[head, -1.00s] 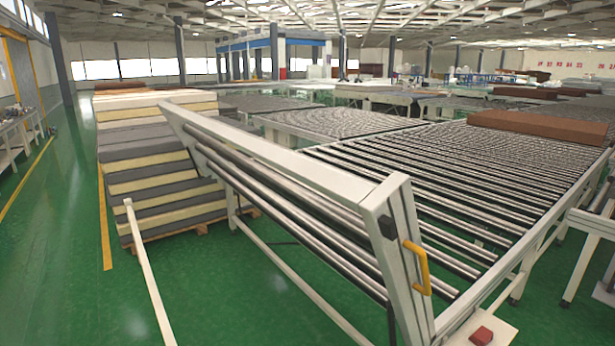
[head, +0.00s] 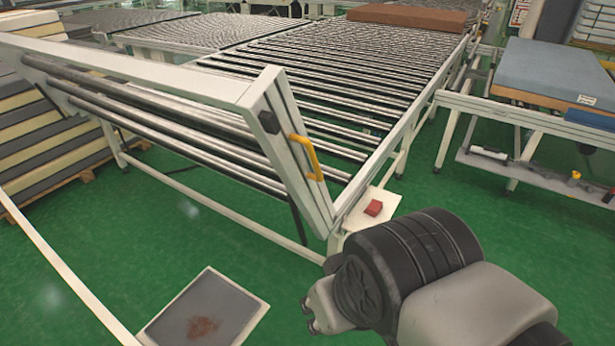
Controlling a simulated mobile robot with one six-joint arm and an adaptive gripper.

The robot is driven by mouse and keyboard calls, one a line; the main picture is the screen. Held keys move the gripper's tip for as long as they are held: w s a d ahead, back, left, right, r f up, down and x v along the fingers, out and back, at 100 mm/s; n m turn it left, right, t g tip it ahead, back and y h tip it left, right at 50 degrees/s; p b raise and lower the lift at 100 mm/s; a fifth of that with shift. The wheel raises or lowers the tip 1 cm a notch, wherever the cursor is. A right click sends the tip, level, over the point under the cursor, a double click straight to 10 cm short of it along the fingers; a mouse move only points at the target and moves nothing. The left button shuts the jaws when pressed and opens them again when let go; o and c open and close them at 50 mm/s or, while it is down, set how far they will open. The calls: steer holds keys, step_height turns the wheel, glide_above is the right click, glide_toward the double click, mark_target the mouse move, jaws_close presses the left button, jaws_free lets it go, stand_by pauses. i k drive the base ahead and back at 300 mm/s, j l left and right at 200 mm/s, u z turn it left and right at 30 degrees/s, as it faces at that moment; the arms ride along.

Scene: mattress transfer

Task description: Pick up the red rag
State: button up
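The red rag (head: 373,208) looks like a small, compact red block. It lies on a small white shelf (head: 386,200) at the near corner of the roller table, just right of the tilted frame's end. My arm shows at the lower right, with a black ribbed joint and grey-white links, below and right of the rag. I do not make out any gripper fingers. Nothing covers the rag.
The tilted white roller frame (head: 283,160) with a yellow handle (head: 306,157) stands beside the shelf. A grey panel (head: 205,312) with a brown stain lies low in front. A blue-grey mattress (head: 560,72) is at right. Green floor (head: 150,240) is open between.

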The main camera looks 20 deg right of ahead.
mark_target(375, 206)
steer(key=z, duration=1.1)
steer(key=u, duration=1.4)
steer(key=z, duration=1.4)
steer(key=u, duration=0.4)
steer(key=i+l+u, duration=0.75)
steer(key=l, duration=0.15)
steer(key=i+l+u, duration=0.25)
steer(key=l, duration=0.15)
steer(key=l+u, duration=0.2)
steer(key=l, duration=0.2)
steer(key=i+l, duration=0.1)
steer(key=l, duration=0.25)
steer(key=i+l, duration=0.15)
steer(key=l, duration=0.25)
steer(key=i+l, duration=0.1)
steer(key=l, duration=0.25)
